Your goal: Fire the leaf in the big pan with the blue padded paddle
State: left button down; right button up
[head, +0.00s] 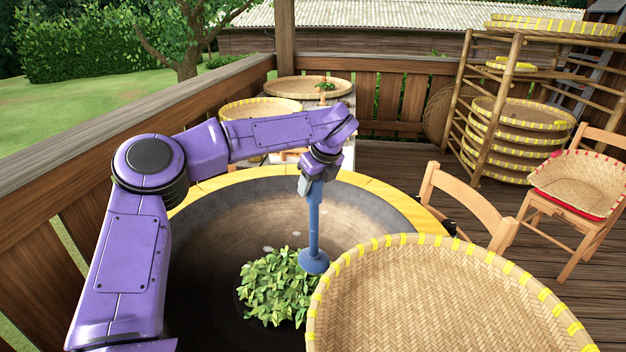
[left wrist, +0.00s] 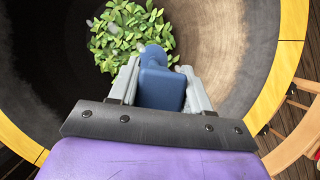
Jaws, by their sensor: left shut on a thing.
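The big pan (head: 215,215) is a wide dark bowl with a yellow rim, and it also shows in the left wrist view (left wrist: 215,60). A pile of green leaf (head: 272,290) lies in the bottom of the pan; it shows at the top of the left wrist view (left wrist: 128,32). My left gripper (head: 311,185) is over the pan, shut on the handle of the blue padded paddle (head: 314,225). The paddle stands nearly upright, its round pad down at the right edge of the leaf. Whether the pad presses on the pan or the leaf I cannot tell. My right gripper is not in view.
A large woven tray (head: 430,300) with yellow binding covers the pan's near right side. A wooden chair (head: 465,205) stands right of the pan, and another chair (head: 580,190) holds a basket. A bamboo rack (head: 520,110) of trays is behind. A wooden railing (head: 70,160) runs along the left.

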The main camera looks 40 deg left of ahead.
pick_arm(q)
notch_tip(320, 180, down, 9)
jog(key=b, duration=0.5)
jog(key=shift+r, duration=0.2)
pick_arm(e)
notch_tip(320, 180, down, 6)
pick_arm(q)
jog(key=a+r+p, duration=0.1)
jog(key=a+p, duration=0.5)
jog(key=a, duration=0.7)
notch_tip(320, 180, up, 22)
jog(key=p, duration=1.5)
send_over(313, 211)
jog(key=s+a, duration=0.3)
jog(key=s, duration=0.2)
jog(key=shift+w+d+f+b, duration=0.15)
jog(key=shift+d+f+b, duration=0.1)
jog(key=shift+b, duration=0.1)
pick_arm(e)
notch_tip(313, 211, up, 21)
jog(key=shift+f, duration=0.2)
pick_arm(q)
jog(key=shift+f, duration=0.1)
